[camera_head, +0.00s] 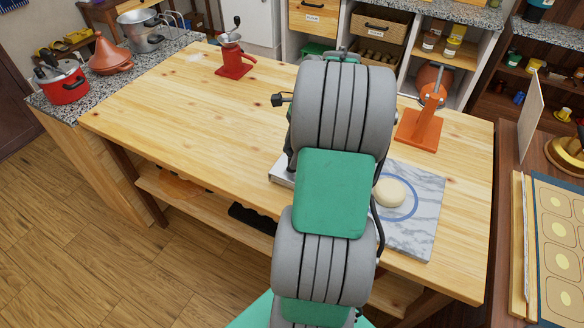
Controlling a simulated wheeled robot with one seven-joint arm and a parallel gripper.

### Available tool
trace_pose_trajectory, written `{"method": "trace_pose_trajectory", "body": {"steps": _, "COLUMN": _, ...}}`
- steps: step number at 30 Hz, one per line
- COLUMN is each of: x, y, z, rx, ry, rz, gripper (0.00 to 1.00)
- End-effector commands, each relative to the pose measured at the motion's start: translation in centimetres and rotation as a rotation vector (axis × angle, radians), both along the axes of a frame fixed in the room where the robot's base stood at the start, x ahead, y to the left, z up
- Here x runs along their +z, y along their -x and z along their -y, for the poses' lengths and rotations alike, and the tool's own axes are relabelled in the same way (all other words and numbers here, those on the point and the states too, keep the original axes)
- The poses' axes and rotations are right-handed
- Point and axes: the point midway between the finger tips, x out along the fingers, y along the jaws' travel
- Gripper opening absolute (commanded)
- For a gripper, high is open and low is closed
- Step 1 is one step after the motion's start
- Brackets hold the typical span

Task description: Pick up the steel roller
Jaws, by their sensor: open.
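I cannot make out the steel roller. My arm stands in the middle of the view and covers part of the wooden table (180,110). A silvery flat-edged thing (282,171) shows just left of my arm on the table, mostly hidden, and I cannot tell what it is. A small dark knob-like part (280,99) sticks out left of my upper arm; I cannot tell what it belongs to. My gripper is hidden behind my arm, and its fingertips do not show.
A marble board (424,220) with a dough ball (389,193) lies right of my arm. An orange press (424,125) and a red grinder (233,65) stand on the table. A red pot (66,85) and tagine (110,57) stand far left. The table's left half is mostly clear.

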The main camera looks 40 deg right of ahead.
Motion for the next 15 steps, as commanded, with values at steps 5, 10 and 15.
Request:
{"method": "trace_pose_trajectory", "body": {"steps": 5, "x": -2.8, "y": -0.4, "z": -0.6, "rx": 0.002, "ry": -0.001, "rz": 0.0, "gripper": 0.48}}
{"method": "trace_pose_trajectory", "body": {"steps": 10, "x": -3.3, "y": -0.4, "z": -0.7, "rx": 0.002, "ry": 0.002, "rz": 0.001, "gripper": 0.48}}
{"method": "trace_pose_trajectory", "body": {"steps": 15, "x": -3.3, "y": -0.4, "z": -0.7, "rx": 0.002, "ry": 0.002, "rz": 0.001, "gripper": 0.42}}
